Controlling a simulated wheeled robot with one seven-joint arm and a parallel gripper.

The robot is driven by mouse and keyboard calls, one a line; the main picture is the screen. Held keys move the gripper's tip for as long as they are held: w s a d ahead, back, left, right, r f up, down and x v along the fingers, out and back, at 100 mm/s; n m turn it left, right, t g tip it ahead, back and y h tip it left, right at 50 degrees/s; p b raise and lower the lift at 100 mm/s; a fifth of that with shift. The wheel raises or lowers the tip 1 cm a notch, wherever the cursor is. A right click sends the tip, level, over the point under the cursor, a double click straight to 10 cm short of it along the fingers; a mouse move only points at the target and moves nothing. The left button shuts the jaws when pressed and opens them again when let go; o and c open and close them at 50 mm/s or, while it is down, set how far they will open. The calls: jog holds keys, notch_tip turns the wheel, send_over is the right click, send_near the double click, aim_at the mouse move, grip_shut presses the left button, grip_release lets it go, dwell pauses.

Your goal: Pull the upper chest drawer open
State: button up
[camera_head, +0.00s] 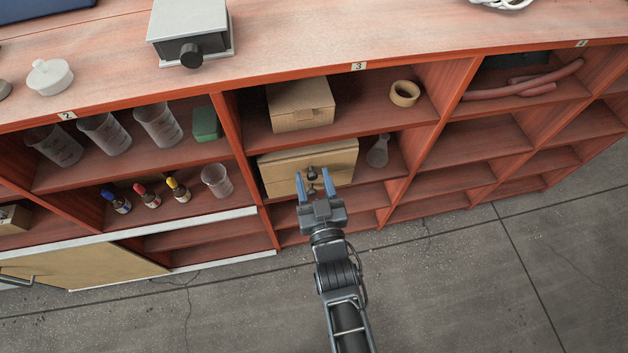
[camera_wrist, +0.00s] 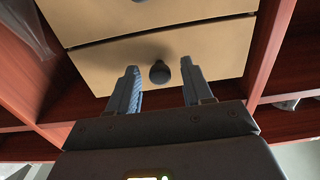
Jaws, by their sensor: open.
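The small tan wooden chest (camera_head: 285,169) stands in the lower part of the bay labelled 3, with two dark knobs on its front. Its drawers look shut. My gripper (camera_head: 313,175) is open in front of the chest, its blue fingers pointing at it. The wrist view looks upside down, with the upper drawer (camera_wrist: 205,55) lower in the picture. The upper drawer's dark round knob (camera_wrist: 159,72) shows between the two fingertips, with a gap to each finger. The lower knob (camera_wrist: 137,1) is only partly in view at the top edge.
A wooden divider (camera_wrist: 268,45) stands close beside one side of the chest. A clear flask (camera_head: 378,152) stands on its other side. A cardboard box (camera_head: 300,103) and a tape roll (camera_head: 404,93) sit on the shelf above. The floor (camera_head: 450,290) in front is clear.

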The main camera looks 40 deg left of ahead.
jog(key=shift+c, duration=0.2)
grip_shut()
dwell(0.3)
jog(key=p+v, duration=0.6)
jog(key=v, duration=0.6)
jog(key=shift+d, duration=0.15)
jog(key=shift+s, duration=0.15)
